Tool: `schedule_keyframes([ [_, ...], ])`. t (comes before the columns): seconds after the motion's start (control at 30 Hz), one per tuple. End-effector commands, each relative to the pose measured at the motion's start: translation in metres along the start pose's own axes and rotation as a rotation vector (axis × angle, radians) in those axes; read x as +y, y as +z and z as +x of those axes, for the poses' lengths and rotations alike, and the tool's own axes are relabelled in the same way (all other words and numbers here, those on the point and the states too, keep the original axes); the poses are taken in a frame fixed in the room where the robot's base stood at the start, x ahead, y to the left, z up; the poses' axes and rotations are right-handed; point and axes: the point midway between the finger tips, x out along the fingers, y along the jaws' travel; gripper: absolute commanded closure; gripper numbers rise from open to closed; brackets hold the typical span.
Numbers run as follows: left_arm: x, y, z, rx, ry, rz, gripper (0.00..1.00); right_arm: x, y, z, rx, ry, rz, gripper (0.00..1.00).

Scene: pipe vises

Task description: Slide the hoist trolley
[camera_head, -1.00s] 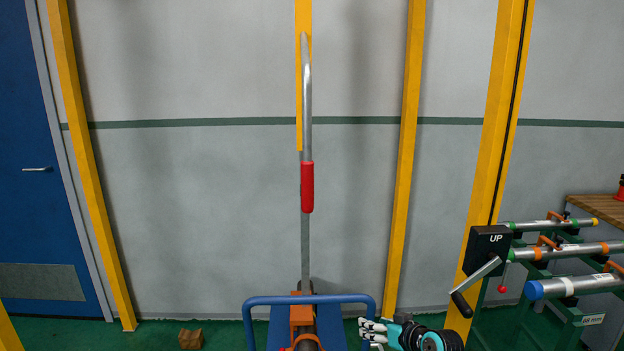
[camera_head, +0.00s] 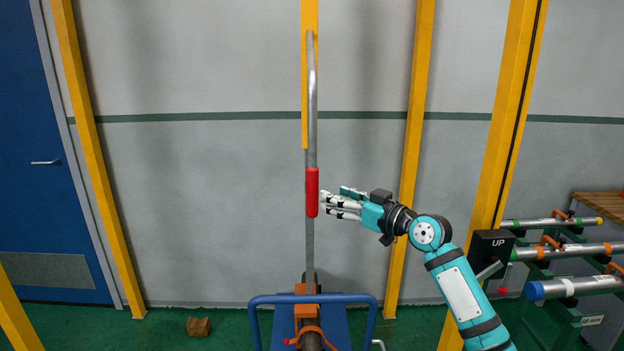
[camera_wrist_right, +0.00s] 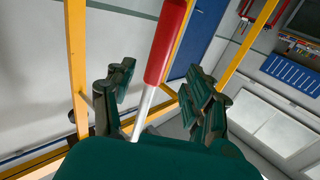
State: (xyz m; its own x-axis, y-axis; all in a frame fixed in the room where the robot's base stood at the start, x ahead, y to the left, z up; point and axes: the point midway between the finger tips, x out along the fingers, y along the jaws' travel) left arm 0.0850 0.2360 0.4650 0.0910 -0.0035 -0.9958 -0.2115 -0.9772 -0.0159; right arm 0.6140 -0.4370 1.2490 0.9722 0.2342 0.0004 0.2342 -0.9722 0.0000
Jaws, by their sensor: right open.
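A long grey bar with a red grip (camera_head: 312,192) hangs upright in front of the wall, below a yellow beam (camera_head: 309,70). The trolley itself cannot be made out. My right gripper (camera_head: 334,204) is open and empty, its fingertips pointing left, just right of the red grip at about its height. In the right wrist view, the red grip (camera_wrist_right: 168,40) and bar appear between the spread fingers of the right gripper (camera_wrist_right: 158,82); I cannot tell whether they touch. My left gripper is not in view.
Below stands a blue cart (camera_head: 262,300) with a rail and an orange vise holding a pipe. Yellow posts (camera_head: 408,150) stand right and left. A black UP box (camera_head: 491,248) with a crank and a pipe rack (camera_head: 560,252) are at right. A brown block (camera_head: 198,326) lies on the floor.

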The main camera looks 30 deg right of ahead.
Motion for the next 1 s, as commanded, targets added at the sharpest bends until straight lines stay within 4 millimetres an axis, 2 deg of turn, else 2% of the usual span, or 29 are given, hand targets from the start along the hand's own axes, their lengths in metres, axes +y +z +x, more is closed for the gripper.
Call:
schedule_keyframes([
  [0.03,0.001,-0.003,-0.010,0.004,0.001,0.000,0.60,0.001,-0.006,0.012,0.003,0.000,0.005,0.47],
  [0.2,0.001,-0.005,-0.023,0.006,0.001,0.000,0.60,0.001,-0.004,0.048,0.002,0.001,0.005,0.47],
  [0.4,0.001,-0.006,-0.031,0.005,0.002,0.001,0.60,0.001,-0.002,0.076,0.001,0.001,0.003,0.47],
  [0.6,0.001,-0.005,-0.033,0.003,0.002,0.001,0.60,0.000,0.001,0.086,-0.001,0.001,0.001,0.47],
  [0.83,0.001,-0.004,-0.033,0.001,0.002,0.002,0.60,0.000,0.001,0.086,-0.001,0.001,0.000,0.47],
  [1.0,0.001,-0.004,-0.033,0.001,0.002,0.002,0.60,0.000,0.001,0.086,-0.001,0.001,0.000,0.68],
])
